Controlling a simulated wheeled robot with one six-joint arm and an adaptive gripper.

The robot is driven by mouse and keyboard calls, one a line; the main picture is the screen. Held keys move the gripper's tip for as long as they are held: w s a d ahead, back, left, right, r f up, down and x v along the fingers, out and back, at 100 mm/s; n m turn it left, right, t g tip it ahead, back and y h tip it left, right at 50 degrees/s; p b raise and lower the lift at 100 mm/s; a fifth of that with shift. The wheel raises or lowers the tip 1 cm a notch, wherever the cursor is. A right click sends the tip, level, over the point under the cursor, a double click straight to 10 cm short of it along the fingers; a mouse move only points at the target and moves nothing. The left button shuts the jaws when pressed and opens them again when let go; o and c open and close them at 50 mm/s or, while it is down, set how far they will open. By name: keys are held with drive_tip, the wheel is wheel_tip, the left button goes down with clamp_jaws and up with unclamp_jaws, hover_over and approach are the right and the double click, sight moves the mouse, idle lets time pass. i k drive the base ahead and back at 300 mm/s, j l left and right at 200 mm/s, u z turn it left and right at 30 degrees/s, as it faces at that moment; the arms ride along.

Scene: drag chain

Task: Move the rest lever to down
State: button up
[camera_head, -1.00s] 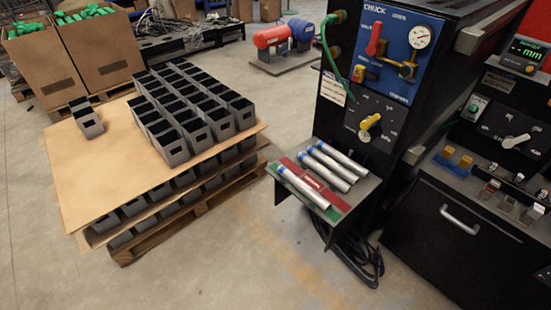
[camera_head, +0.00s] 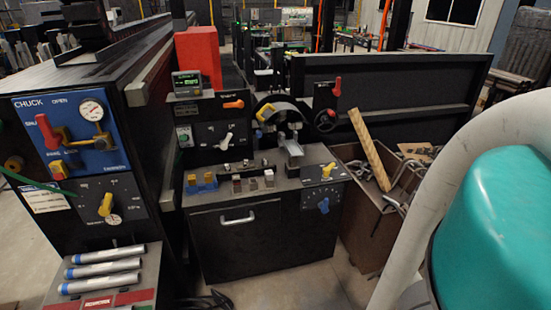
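Several levers show on the machine, and I cannot read which label says rest. An orange lever (camera_head: 233,104) points sideways on the panel under the green display. A cream lever (camera_head: 226,141) is tilted on the panel below it. A red-orange lever (camera_head: 337,87) stands roughly upright on the dark panel at the back. A yellow lever (camera_head: 326,170) and a blue knob (camera_head: 323,205) sit on the cabinet's right front panel. My gripper is not in view; only a teal and grey part of my arm fills the right edge.
The blue chuck panel (camera_head: 72,132) with a red lever is at the left. Metal tubes (camera_head: 103,269) lie on a shelf below it. A black cabinet (camera_head: 262,238) stands in the middle. A cardboard box (camera_head: 367,235) with scrap is at its right. Floor shows in front.

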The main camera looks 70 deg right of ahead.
sight(326, 170)
drive_tip(key=z, duration=2)
